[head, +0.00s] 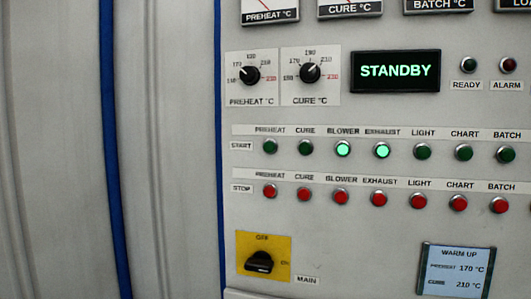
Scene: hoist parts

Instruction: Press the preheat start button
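The preheat start button (270,147) is a dark green round button at the left end of the START row, under a PREHEAT label. It is unlit. To its right, the cure start button (305,148) is also unlit, while the blower start button (343,149) and exhaust start button (381,150) glow bright green. The red preheat stop button (270,191) sits directly below. Neither of my grippers shows in the head view.
The display (395,71) reads STANDBY. Two knobs, preheat (249,75) and cure (310,72), are above the buttons. A black main switch (259,262) on a yellow plate is below. A small screen (456,271) reads WARM UP, preheat 170, cure 210. Nothing blocks the panel front.

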